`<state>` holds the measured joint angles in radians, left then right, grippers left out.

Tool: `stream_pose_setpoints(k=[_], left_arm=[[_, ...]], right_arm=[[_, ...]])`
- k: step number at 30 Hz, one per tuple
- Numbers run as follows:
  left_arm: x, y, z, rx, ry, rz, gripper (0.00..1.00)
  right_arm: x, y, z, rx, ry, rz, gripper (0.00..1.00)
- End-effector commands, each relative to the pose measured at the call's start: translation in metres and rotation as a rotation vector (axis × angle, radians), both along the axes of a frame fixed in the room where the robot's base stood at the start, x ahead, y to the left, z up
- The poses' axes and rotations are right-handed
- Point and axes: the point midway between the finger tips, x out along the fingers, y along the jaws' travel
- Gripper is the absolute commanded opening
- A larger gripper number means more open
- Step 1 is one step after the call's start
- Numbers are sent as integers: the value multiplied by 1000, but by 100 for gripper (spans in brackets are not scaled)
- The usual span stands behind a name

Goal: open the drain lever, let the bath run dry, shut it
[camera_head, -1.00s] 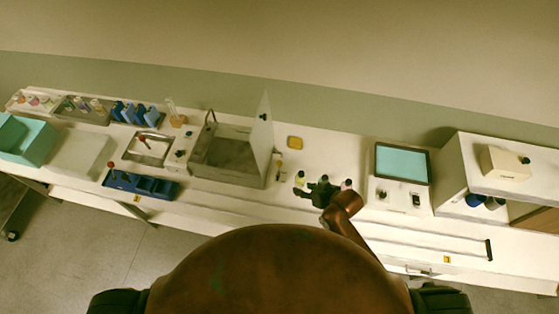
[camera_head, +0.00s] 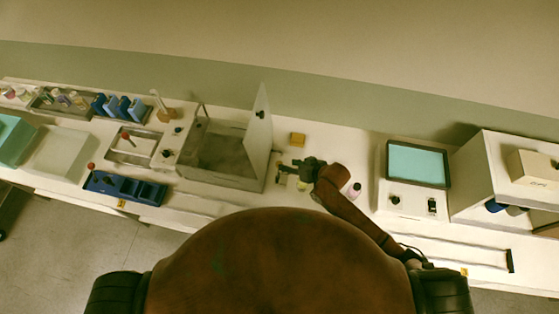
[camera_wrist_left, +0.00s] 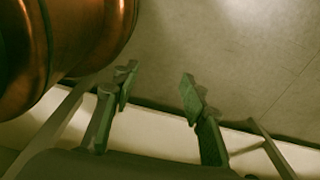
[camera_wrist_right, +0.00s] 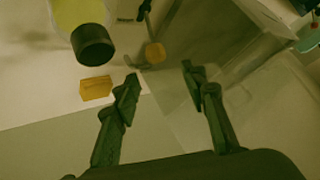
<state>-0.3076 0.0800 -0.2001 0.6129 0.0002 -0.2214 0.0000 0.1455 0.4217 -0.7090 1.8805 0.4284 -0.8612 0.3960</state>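The bath is a grey metal basin (camera_head: 218,182) at mid-bench with its pale lid (camera_head: 259,140) standing raised. Whether liquid is in it I cannot tell. In the right wrist view, a dark thin lever with an orange round knob (camera_wrist_right: 155,52), which looks like the drain lever, stands beside the bath wall. Its setting is unclear. My right gripper (camera_head: 284,169) is just right of the bath; the right wrist view shows its fingers (camera_wrist_right: 160,80) open and empty, the knob showing between and beyond the tips. My left gripper (camera_wrist_left: 157,78) is open and empty, outside the head view.
A yellow bottle with a black cap (camera_wrist_right: 92,45) stands close to the right gripper. A yellow block (camera_head: 297,139) lies behind it, and a pink bottle (camera_head: 355,190) stands by my right arm. A screen device (camera_head: 418,162) is farther right.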

Motion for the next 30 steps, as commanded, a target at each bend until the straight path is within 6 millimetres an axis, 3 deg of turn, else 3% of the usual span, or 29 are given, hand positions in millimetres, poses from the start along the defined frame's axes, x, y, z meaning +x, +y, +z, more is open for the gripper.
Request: stream_pose_setpoints(k=[3, 10, 18, 30], left_arm=[[2, 0, -11, 0, -2, -1, 40], [15, -1, -7, -1, -20, -4, 40], [15, -1, -6, -1, -20, -4, 40], [11, -1, -6, -1, -15, -2, 40]], right_arm=[[1, 2, -12, 0, 1, 2, 40], [14, 18, -28, 1, 3, 4, 40], [33, 39, -54, 0, 1, 5, 40], [39, 44, -63, 0, 0, 2, 40]])
